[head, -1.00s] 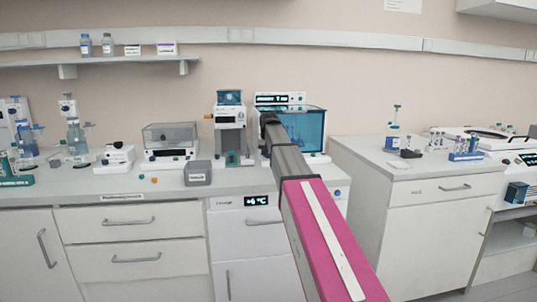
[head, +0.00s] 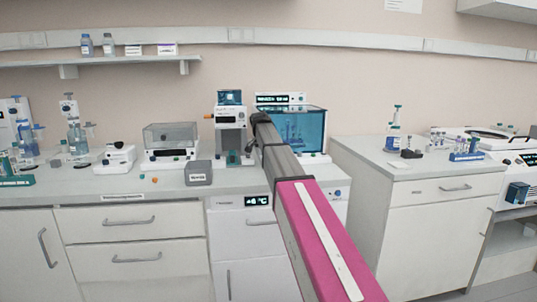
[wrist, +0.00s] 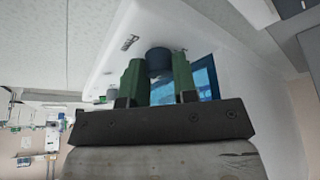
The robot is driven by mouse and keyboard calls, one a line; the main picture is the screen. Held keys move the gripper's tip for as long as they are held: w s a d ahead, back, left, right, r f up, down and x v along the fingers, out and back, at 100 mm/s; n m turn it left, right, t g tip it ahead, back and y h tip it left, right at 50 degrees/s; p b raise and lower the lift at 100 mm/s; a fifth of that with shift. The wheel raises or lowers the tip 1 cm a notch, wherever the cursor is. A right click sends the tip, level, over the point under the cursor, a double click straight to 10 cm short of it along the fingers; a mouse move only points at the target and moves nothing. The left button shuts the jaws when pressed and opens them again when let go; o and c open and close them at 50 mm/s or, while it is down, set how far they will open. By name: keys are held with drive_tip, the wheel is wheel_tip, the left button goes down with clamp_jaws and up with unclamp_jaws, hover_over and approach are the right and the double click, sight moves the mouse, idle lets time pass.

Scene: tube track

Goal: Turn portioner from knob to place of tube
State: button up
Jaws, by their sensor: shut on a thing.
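The portioner (head: 230,117) is probably the tall white device with a blue screen, upright on the left bench beside the glass-fronted cabinet. A small dark teal item, possibly a tube, shows at its base (head: 233,158). In the wrist view a round dark blue knob (wrist: 159,61) sticks out of a white housing (wrist: 130,35). My gripper (wrist: 158,75) has its two green fingers shut on this knob, one on each side. In the head view my arm reaches to the right side of the portioner, and my fingers are mostly hidden behind the arm's end.
A blue glass-fronted cabinet (head: 307,130) stands close on the right, partly behind my arm. A grey box (head: 198,173) sits on the bench at front left, with a lidded device (head: 170,143) behind it. Small orange and green items lie on the bench nearby.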

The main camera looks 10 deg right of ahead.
idle(0.4)
drive_tip(key=o, duration=0.9)
drive_tip(key=shift+r, duration=0.15)
drive_tip(key=v, duration=1)
drive_tip(key=shift+s+a+r, duration=0.1)
drive_tip(key=shift+a+r, duration=0.05)
drive_tip(key=shift+r, duration=0.15)
